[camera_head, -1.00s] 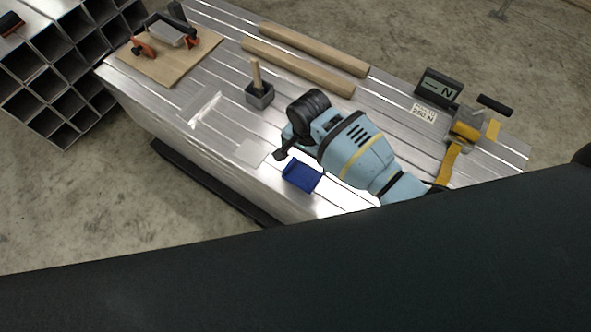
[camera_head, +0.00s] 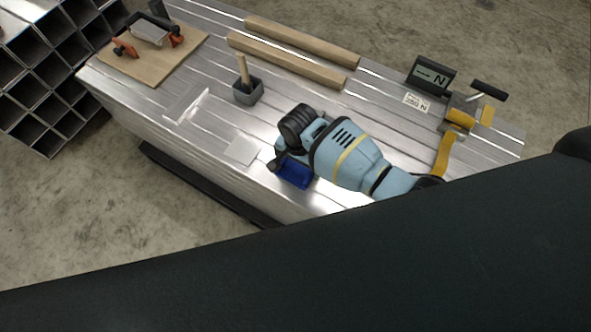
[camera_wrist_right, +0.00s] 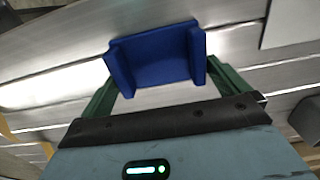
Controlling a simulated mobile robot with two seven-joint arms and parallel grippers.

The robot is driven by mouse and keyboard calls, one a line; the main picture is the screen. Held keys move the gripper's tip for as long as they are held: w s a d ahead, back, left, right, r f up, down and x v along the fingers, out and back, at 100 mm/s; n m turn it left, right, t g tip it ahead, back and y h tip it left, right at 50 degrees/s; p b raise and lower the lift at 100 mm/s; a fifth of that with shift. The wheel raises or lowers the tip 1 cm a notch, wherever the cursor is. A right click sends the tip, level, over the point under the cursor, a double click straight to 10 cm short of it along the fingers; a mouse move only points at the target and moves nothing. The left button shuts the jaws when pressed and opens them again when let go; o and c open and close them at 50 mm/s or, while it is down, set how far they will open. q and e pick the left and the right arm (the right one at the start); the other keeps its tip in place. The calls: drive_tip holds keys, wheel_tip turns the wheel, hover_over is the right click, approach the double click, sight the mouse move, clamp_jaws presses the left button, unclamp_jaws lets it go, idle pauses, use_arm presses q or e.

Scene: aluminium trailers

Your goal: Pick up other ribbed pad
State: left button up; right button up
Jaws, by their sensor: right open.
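The pad (camera_head: 295,174) is a blue piece with a raised lip at each side, lying near the front edge of the metal trailer bed; no fine ribbing can be made out. It also shows in the right wrist view (camera_wrist_right: 160,55). My right gripper (camera_head: 279,164) is open right at the pad, partly covering it in the head view. In the right wrist view its green fingers (camera_wrist_right: 164,76) stand apart, one toward each end of the pad. Whether they touch it cannot be told. My left gripper is not in view.
A flat grey square (camera_head: 242,150) lies left of the pad. A grey block with a wooden handle (camera_head: 248,91) stands behind it.

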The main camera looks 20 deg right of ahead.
drive_tip(key=shift+f, duration=0.2)
drive_tip(key=shift+c, duration=0.4)
drive_tip(key=c, duration=0.6)
drive_tip(key=shift+c, duration=0.2)
